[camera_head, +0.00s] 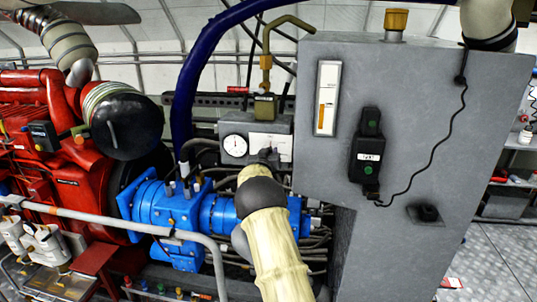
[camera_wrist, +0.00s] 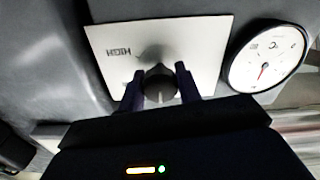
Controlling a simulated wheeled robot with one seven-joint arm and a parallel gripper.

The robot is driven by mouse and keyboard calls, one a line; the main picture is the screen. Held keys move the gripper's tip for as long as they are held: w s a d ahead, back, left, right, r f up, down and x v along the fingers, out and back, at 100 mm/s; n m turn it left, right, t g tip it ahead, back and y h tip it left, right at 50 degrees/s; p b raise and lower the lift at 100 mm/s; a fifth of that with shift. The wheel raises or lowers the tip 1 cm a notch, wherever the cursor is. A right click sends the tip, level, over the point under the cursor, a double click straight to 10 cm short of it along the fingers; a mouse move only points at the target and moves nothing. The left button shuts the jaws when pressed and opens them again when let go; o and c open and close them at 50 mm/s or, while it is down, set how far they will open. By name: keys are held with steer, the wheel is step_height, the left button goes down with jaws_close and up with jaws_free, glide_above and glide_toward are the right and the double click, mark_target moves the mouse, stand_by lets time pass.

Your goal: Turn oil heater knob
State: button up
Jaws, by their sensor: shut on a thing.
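The oil heater knob (camera_wrist: 159,86) is dark and round, with a pointed top, on a white plate (camera_wrist: 110,44) in the wrist view. The plate carries the word HIGH, which appears upside down there. My gripper (camera_wrist: 160,82) has one finger on each side of the knob and is shut on it. In the head view the white plate (camera_head: 268,140) is on a grey box behind my arm. My arm hides the knob there. The pointer's exact angle is hard to read.
A round °C gauge (camera_wrist: 268,60) sits right beside the plate; it also shows in the head view (camera_head: 235,145). A large grey tank (camera_head: 330,150) stands close on the right. A blue pump (camera_head: 165,210) and a metal handrail (camera_head: 110,222) lie left of my arm.

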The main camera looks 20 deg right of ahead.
steer(key=shift+f+n, duration=0.1)
steer(key=shift+n, duration=0.2)
steer(key=o, duration=1)
steer(key=shift+s, duration=0.15)
steer(key=b+v, duration=0.7)
steer(key=v, duration=1)
steer(key=shift+a, duration=0.15)
